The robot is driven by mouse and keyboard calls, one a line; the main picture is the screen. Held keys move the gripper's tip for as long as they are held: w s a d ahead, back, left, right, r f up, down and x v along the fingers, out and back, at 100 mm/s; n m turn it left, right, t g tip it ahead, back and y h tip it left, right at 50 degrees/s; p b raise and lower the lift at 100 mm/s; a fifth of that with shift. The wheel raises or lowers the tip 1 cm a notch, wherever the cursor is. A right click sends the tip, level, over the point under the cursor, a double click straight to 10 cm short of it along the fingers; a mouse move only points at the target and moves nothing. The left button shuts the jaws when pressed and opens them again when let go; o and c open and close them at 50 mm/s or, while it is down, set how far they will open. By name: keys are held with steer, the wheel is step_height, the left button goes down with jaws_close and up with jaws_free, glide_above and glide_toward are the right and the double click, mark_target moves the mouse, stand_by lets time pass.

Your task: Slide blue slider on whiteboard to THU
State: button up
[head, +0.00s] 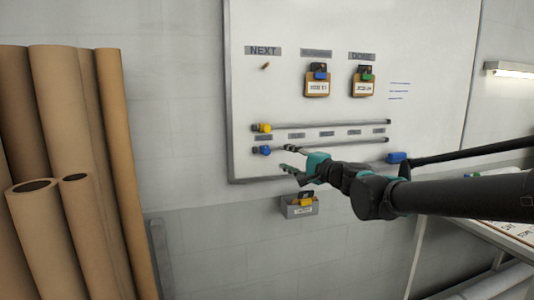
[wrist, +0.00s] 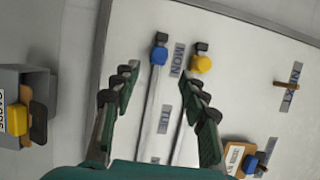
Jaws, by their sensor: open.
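The whiteboard (head: 430,70) hangs on the wall. The blue slider (head: 265,151) is at the left end of the lower rail (head: 345,145); in the wrist view the blue slider (wrist: 159,55) is beside the MON label (wrist: 178,60). The yellow slider (head: 265,128) is at the left end of the upper rail. A row of labels runs between the rails; the fourth label (head: 354,132) is too small to read. My gripper (head: 289,159) is open and empty, to the right of the blue slider and apart from it. In the wrist view the slider is beyond the fingertips (wrist: 160,77).
A grey box (head: 299,208) with a yellow-marked item is on the wall below the board. Two tagged holders (head: 317,87) (head: 363,87) hang above the rails. Tall brown rolls (head: 70,120) stand at left. A blue block (head: 397,157) is near the board's lower right.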

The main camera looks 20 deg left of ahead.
mark_target(268, 152)
steer(key=x, duration=1)
steer(key=shift+w+a, duration=0.1)
jaws_close()
